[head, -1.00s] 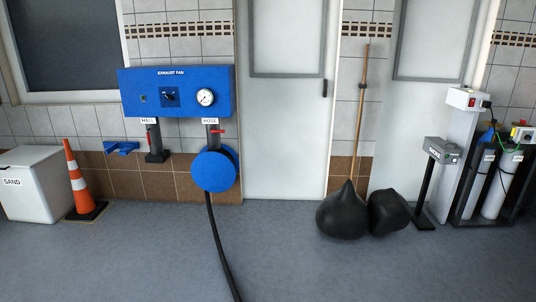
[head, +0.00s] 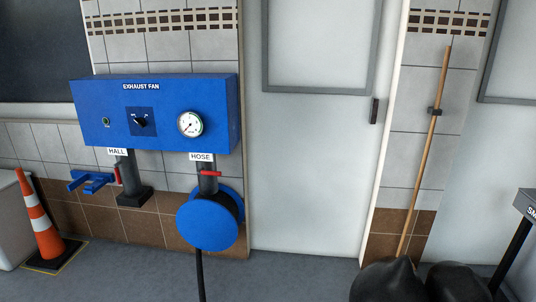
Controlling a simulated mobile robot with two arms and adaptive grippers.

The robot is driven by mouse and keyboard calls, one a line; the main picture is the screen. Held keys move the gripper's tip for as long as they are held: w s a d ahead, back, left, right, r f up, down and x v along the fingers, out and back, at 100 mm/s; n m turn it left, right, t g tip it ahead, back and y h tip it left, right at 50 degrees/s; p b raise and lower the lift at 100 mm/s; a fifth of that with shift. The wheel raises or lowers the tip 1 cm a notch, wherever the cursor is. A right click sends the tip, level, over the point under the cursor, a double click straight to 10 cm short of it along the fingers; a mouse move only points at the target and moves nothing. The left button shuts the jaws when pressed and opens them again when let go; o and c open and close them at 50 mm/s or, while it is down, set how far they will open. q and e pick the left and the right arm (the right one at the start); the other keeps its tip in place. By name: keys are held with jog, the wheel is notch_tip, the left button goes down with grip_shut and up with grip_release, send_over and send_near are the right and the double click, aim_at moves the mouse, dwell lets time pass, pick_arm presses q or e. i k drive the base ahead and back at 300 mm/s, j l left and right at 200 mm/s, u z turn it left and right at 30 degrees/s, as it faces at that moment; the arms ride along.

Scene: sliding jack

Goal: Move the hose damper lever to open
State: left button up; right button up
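The blue exhaust fan box (head: 155,108) is on the tiled wall left of the door, with a black switch (head: 140,121) and a round gauge (head: 190,124). Below it, the pipe labelled HOSE (head: 207,182) carries a red lever (head: 210,173) that lies about level and points right. A blue hose reel (head: 207,222) sits under that pipe, with a black hose (head: 200,275) hanging from it. The pipe labelled HALL (head: 129,175) has its own red lever (head: 117,175), which stands about upright. Neither of my grippers is in view.
A striped cone (head: 40,220) and a white bin (head: 10,215) stand at the left. A blue bracket (head: 91,181) is on the wall. Black bags (head: 390,282) and a broom (head: 428,150) are at the right. The floor (head: 285,280) before the door is clear.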

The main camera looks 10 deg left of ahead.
aim_at(201, 171)
jog(key=i+u, duration=0.2)
jog(key=i, duration=0.25)
jog(key=i+l+u, duration=0.2)
jog(key=i, duration=0.25)
jog(key=i+l+u, duration=0.15)
jog(key=i, duration=0.3)
jog(key=i+l+u, duration=0.2)
jog(key=i, duration=0.2)
